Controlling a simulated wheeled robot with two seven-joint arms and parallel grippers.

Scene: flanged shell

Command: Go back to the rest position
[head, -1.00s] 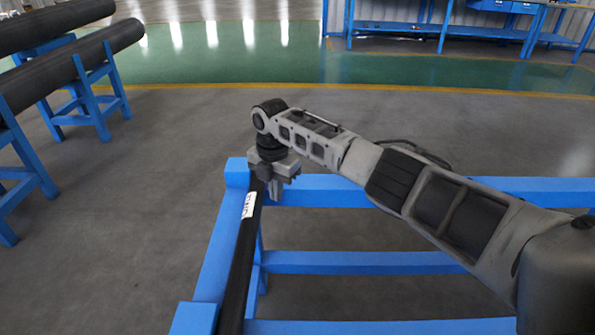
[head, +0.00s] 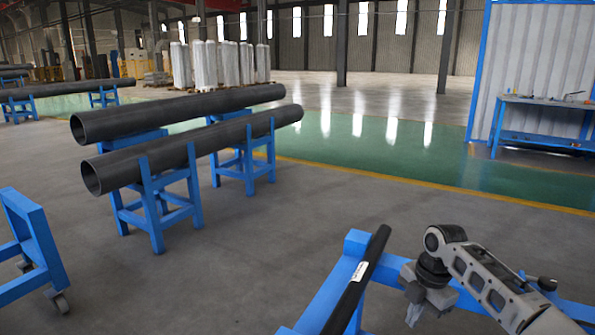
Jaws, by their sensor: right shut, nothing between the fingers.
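My right gripper (head: 413,312) shows at the lower right of the head view, pointing down beside a blue frame (head: 330,290). It is shut and empty. A black tube (head: 350,292) with a white label (head: 359,271) lies along the blue frame, to the left of the gripper and apart from it. The lower end of the tube is cut off by the picture's edge. My left gripper is not in view.
Two large dark pipes (head: 180,108) rest on blue stands (head: 155,208) at the left. A blue wheeled cart (head: 38,245) stands at the lower left edge. A blue workbench (head: 545,102) is at the far right. The grey floor between is clear.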

